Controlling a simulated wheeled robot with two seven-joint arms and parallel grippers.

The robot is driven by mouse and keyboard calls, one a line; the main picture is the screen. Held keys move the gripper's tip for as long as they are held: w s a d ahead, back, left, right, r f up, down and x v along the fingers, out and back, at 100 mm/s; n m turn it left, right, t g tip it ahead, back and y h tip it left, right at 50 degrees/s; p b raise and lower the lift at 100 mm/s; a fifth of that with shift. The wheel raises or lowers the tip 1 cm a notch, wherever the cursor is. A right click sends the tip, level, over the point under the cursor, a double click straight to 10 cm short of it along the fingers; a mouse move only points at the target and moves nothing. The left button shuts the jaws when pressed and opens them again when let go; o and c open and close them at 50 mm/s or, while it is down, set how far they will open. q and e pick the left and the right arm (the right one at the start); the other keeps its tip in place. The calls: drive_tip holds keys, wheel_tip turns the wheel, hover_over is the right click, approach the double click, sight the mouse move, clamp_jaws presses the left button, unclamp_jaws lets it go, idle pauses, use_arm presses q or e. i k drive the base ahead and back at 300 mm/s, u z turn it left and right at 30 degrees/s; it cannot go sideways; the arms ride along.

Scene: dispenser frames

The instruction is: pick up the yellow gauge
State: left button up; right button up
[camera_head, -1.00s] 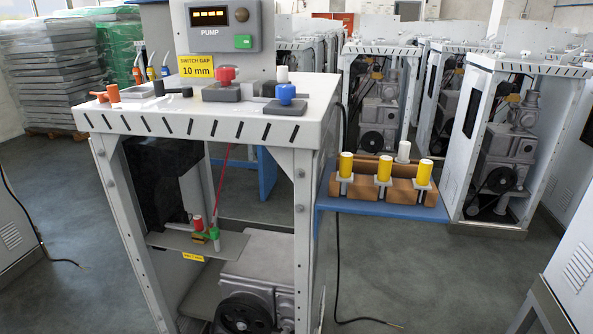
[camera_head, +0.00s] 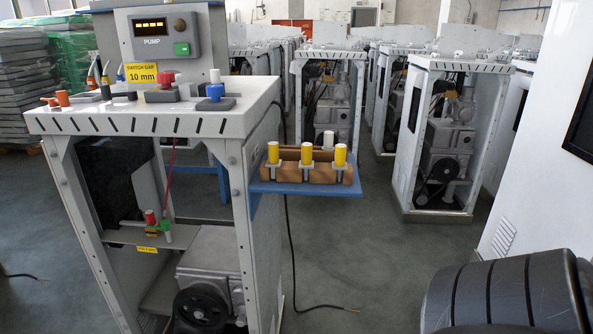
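Three yellow cylinders stand upright in a row in a brown holder (camera_head: 290,174) on the blue side shelf (camera_head: 262,187): a left one (camera_head: 273,153), a middle one (camera_head: 306,154) and a right one (camera_head: 340,155). Each has a grey fitting at its base. They look alike, and I cannot tell which is the yellow gauge. A white cylinder (camera_head: 328,140) stands just behind them. Neither of my grippers is in view. A dark ribbed part at the lower right looks like my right arm; its gripper does not show.
The white dispenser frame (camera_head: 150,124) stands left of the shelf, with red (camera_head: 160,92) and blue (camera_head: 215,91) knobs on top. A black cable (camera_head: 292,250) hangs below the shelf. More machine frames (camera_head: 448,130) stand behind. Floor right of the shelf is clear.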

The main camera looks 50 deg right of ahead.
sight(273, 161)
drive_tip(key=u, duration=1)
drive_tip(key=k, duration=0.2)
drive_tip(key=z, duration=1.9)
